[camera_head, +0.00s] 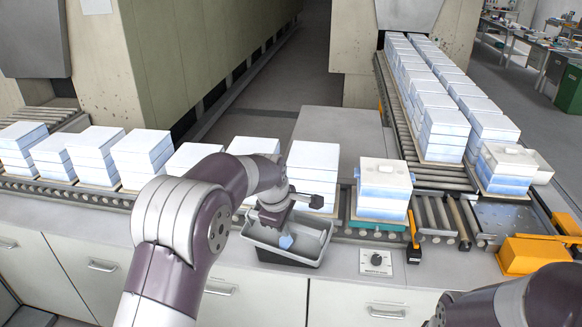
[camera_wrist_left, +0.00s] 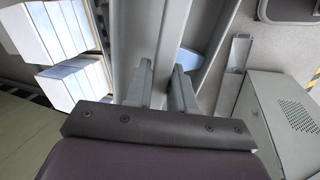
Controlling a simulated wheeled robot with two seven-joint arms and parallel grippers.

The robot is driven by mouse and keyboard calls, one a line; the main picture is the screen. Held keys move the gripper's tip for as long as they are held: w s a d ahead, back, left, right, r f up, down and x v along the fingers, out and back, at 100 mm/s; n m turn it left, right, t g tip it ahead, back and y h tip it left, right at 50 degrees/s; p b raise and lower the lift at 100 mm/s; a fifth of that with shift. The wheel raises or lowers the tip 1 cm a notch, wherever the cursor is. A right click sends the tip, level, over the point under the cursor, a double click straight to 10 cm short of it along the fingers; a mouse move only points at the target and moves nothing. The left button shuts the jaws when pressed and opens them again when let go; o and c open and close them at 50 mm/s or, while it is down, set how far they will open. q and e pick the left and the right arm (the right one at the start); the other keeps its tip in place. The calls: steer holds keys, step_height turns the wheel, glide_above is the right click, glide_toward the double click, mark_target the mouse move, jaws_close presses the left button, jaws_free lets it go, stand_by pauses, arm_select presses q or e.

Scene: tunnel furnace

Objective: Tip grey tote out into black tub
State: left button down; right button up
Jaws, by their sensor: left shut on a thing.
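The grey tote (camera_head: 312,247) is at the front edge of the counter, below the conveyor, with a light blue piece (camera_head: 286,242) visible inside it. A dark rim, seemingly the black tub (camera_head: 275,257), shows right under the tote's near left side; I cannot tell whether they touch. My left gripper (camera_head: 277,216) reaches down over the tote and is shut on its wall. In the left wrist view the fingers (camera_wrist_left: 164,90) close on the grey wall, and part of the blue piece (camera_wrist_left: 204,42) shows beyond. My right arm enters at lower right; its gripper is out of view.
White-and-blue stacks (camera_head: 141,155) stand along the roller conveyor behind the tote. More stacks (camera_head: 440,125) fill the right lane.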

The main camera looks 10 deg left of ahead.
arm_select(q)
steer(key=s+a+f+g, duration=0.1)
steer(key=s+f+g, duration=0.1)
steer(key=s, duration=0.5)
steer(key=s+a+f+m+g+y, duration=0.1)
steer(key=s+f, duration=0.3)
steer(key=s, duration=0.4)
steer(key=shift+a+g, duration=0.2)
steer(key=shift+g, duration=0.2)
